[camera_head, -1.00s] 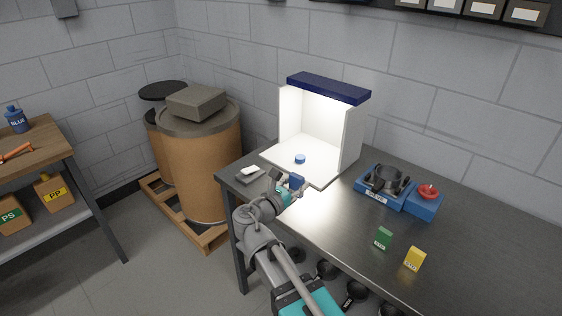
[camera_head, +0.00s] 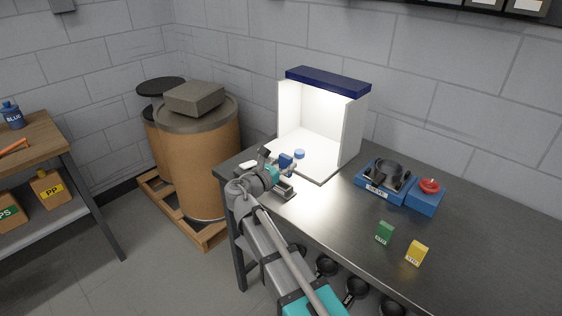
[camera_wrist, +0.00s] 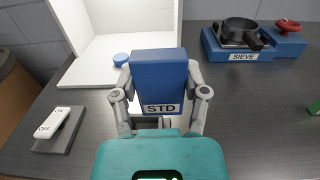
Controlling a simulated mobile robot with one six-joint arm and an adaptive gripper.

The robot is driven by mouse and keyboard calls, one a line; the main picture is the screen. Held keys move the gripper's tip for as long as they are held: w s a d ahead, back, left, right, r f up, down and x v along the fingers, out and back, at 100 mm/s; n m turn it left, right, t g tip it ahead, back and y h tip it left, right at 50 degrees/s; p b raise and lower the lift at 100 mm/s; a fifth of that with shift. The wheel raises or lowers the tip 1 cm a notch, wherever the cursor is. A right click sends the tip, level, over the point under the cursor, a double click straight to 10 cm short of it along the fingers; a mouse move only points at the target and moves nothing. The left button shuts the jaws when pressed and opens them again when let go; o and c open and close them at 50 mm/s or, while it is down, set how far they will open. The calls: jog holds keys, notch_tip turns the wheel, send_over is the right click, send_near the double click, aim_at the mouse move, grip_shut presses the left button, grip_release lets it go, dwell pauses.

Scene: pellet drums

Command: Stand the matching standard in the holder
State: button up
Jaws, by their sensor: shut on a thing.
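My gripper (camera_wrist: 160,96) is shut on a blue block labelled STD (camera_wrist: 160,72). In the head view my gripper (camera_head: 279,167) holds the blue block (camera_head: 286,160) just in front of the lit white booth (camera_head: 351,133). A round blue piece (camera_head: 299,153) sits on the booth floor and also shows in the wrist view (camera_wrist: 121,59), just left of the block. The block hides part of the booth floor. A green block (camera_head: 384,233) and a yellow block (camera_head: 417,254) stand apart on the table.
A dark plate with a white piece (camera_wrist: 53,123) lies left of my gripper. A blue sieve unit (camera_head: 383,185) and a blue base with a red knob (camera_head: 429,187) stand right of the booth. The steel table (camera_head: 335,215) between is clear. Drums (camera_head: 200,160) stand left.

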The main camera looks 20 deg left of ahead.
jog(key=w, duration=0.1)
jog(key=w+a, duration=0.1)
jog(key=w+a+f, duration=0.1)
jog(key=shift+w+a+b, duration=0.1)
jog(key=shift+w+b, duration=0.2)
jog(key=shift+w, duration=0.1)
jog(key=shift+f+h, duration=0.1)
jog(key=shift+h, duration=0.2)
jog(key=b, duration=0.6)
send_over(282, 181)
jog(key=s, duration=0.2)
jog(key=shift+d+f, duration=0.2)
jog(key=shift+f, duration=1.2)
jog(key=shift+d+f, duration=0.2)
jog(key=shift+f, duration=1.2)
jog(key=shift+f+b, duration=1.75)
jog(key=shift+f, duration=0.1)
jog(key=o, duration=1.2)
jog(key=shift+s, duration=0.1)
